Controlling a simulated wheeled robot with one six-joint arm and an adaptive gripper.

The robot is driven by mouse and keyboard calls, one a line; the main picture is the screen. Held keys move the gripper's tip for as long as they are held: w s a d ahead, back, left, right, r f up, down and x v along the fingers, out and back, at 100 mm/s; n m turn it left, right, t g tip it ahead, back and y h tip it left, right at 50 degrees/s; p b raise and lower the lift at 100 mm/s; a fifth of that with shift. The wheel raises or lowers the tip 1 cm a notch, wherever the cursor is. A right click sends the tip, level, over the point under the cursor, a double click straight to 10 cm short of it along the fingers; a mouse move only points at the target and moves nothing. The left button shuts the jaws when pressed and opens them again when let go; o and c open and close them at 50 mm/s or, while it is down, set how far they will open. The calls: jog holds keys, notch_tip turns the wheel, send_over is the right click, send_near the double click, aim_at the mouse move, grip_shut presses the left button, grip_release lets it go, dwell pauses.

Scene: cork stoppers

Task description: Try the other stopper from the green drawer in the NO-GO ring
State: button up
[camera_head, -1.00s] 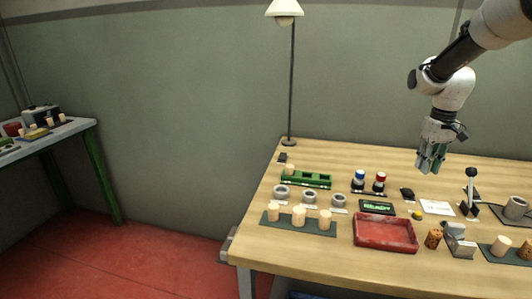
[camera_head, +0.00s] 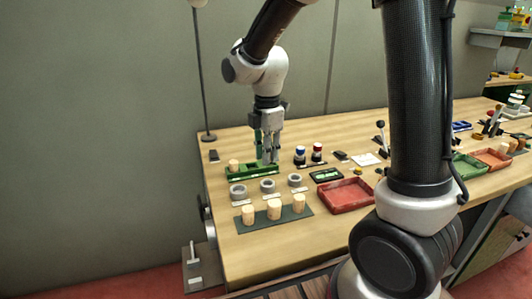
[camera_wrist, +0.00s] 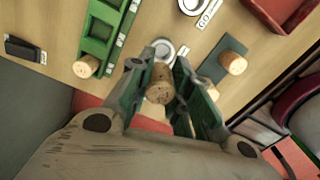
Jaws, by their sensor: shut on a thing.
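My gripper (camera_wrist: 158,88) is shut on a speckled cork stopper (camera_wrist: 160,84), held between the fingers in the wrist view. In the head view my gripper (camera_head: 269,158) is over the right part of the green drawer (camera_head: 252,176); the held stopper is not clear there. Another stopper (camera_head: 234,164) stands in the drawer's left end; it also shows in the wrist view (camera_wrist: 86,66). Three grey rings stand in front of the drawer: left (camera_head: 238,192), middle (camera_head: 267,186) and right (camera_head: 295,180). Their labels are too small in the head view to tell which is NO-GO.
Several pale stoppers (camera_head: 274,209) stand on a dark green mat (camera_head: 298,216) in front of the rings. A red tray (camera_head: 345,194), a small display (camera_head: 326,175) and blue and red capped bottles (camera_head: 300,155) are to the right. A lamp post (camera_head: 203,100) stands behind left.

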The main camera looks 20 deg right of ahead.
jog(key=shift+s+f, duration=0.15)
jog(key=shift+s, duration=0.05)
jog(key=shift+f, duration=3.15)
jog(key=shift+f, duration=0.5)
jog(key=o, duration=0.7)
notch_tip(320, 180, up, 12)
jog(key=shift+f, duration=0.1)
